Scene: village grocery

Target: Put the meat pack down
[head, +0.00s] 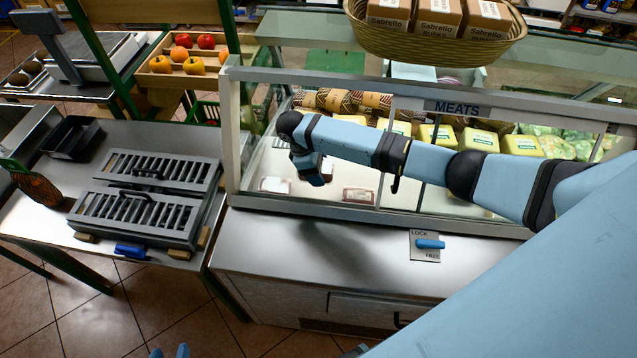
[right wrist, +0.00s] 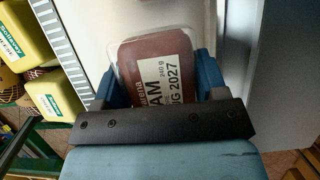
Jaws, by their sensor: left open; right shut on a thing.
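The meat pack (right wrist: 155,62) is a clear-lidded tray of reddish meat with a white label; it sits between the blue fingers of my right gripper (head: 316,174) in the right wrist view. My right gripper is shut on it, inside the glass-fronted case marked MEATS (head: 455,107), above its light floor. In the head view the arm and gripper mostly hide the held pack. Two other packs lie on the case floor, one at left (head: 275,185) and one at right (head: 358,194). My left gripper (head: 169,352) shows only its fingertips, apart and empty, at the bottom edge.
Yellow packs (head: 478,139) and patterned rolls (head: 340,101) fill the back of the case. A steel counter (head: 300,250) with a blue LOCK/FREE handle (head: 430,243) runs in front. A slatted grill (head: 140,210) stands at left. A basket (head: 430,40) hangs above.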

